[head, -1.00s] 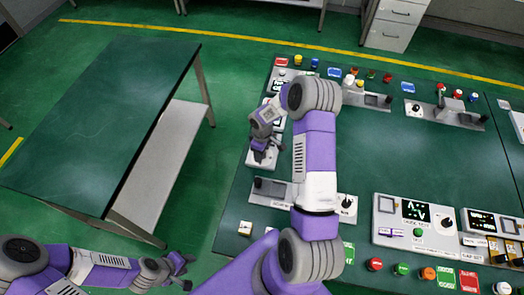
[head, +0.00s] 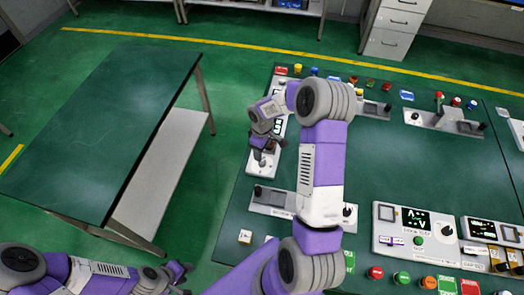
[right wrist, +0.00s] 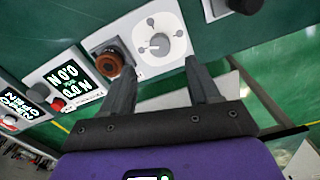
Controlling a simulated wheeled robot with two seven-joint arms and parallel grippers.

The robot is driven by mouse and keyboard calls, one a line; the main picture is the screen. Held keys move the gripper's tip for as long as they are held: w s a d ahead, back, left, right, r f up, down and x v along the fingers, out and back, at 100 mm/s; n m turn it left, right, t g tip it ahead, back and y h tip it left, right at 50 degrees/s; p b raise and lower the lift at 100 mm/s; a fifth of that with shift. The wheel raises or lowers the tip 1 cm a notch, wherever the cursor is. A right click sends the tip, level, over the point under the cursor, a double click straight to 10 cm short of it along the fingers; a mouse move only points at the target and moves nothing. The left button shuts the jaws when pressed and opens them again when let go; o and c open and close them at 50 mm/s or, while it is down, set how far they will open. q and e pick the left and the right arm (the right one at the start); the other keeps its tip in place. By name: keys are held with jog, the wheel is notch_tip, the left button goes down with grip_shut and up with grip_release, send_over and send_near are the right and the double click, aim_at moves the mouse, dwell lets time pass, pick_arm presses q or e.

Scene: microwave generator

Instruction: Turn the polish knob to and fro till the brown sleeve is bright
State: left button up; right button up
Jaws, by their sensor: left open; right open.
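The brown sleeve (right wrist: 110,62) sits in a dark recess on a console in the right wrist view, left of a white dial plate. On that plate is a small light knob (right wrist: 158,42) with round marks around it; I take it for the polish knob. My right gripper (right wrist: 160,66) is open and empty, its fingers pointing toward the plate, the left fingertip near the sleeve. In the head view my right gripper (head: 267,141) is over the console (head: 262,160) at the table's left edge and hides part of it. My left gripper (head: 183,276) is open and empty, low left.
The console carries lit displays (right wrist: 70,75) and a red button (right wrist: 56,104). On the green table (head: 400,170) stand a slider box (head: 270,197), a code panel (head: 408,228) and coloured buttons. A bare side table (head: 110,110) is at left. The table's middle is clear.

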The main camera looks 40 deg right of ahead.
aim_at(262, 163)
jog(key=shift+f, duration=0.1)
dwell(0.3)
jog(key=shift+w+f+g, duration=0.2)
jog(key=shift+f+g, duration=0.45)
jog(key=shift+g, duration=0.05)
jog(key=shift+w+a+f+g+h, duration=0.1)
jog(key=shift+w+f+g+h, duration=0.15)
jog(key=shift+g+h, duration=0.15)
jog(key=shift+w+a+r+g+h, duration=0.1)
jog(key=shift+w+a+g+h, duration=0.1)
jog(key=shift+w+g, duration=0.2)
jog(key=shift+w+a+r+g+h, duration=0.1)
jog(key=shift+w+a+g+h, duration=0.1)
jog(key=shift+w+g, duration=0.15)
jog(key=shift+g, duration=0.25)
jog(key=x, duration=0.6)
jog(key=shift+f, duration=0.35)
jog(key=shift+w, duration=0.1)
jog(key=c, duration=1)
